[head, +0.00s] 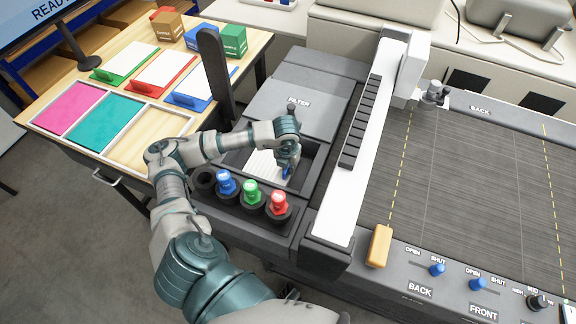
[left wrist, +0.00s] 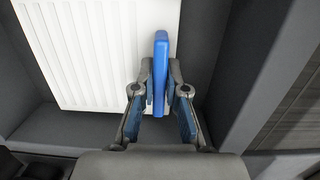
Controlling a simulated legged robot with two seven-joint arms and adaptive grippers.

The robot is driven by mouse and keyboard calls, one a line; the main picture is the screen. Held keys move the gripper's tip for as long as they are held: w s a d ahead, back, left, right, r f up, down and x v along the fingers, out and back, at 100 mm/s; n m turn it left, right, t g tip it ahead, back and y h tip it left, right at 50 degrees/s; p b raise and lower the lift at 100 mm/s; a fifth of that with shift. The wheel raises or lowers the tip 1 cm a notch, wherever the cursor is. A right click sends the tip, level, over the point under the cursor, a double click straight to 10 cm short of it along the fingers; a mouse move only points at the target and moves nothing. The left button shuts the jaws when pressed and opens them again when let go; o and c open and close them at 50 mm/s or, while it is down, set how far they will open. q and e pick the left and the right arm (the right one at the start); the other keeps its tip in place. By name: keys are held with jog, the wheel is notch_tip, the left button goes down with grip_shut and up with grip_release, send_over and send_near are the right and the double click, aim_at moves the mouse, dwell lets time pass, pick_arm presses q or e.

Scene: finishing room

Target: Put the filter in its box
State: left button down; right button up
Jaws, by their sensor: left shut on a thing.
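The filter (head: 262,168) is a white pleated panel with a blue grip tab. It shows within the walls of the dark open box (head: 312,166), in front of a grey lid marked FILTER (head: 290,108). My left gripper (head: 287,172) points down into the box and is shut on the blue tab. In the left wrist view the fingers (left wrist: 160,95) clasp the tab (left wrist: 161,50) from both sides, and the filter (left wrist: 100,55) lies flat below, left of a bare strip of box. Whether it rests on the floor of the box I cannot tell. My right gripper is not in view.
Blue (head: 226,183), green (head: 251,192) and red (head: 279,204) knobbed pieces stand in a rack in front of the box, beside an empty round socket (head: 204,181). A white gantry (head: 345,190) stands right of the box. A wooden table (head: 140,120) is at left.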

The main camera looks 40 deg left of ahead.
pick_arm(q)
jog(key=c, duration=1.2)
grip_release()
notch_tip(320, 180, up, 12)
jog(key=s, duration=0.1)
jog(key=shift+s+d, duration=0.15)
jog(key=shift+d, duration=0.2)
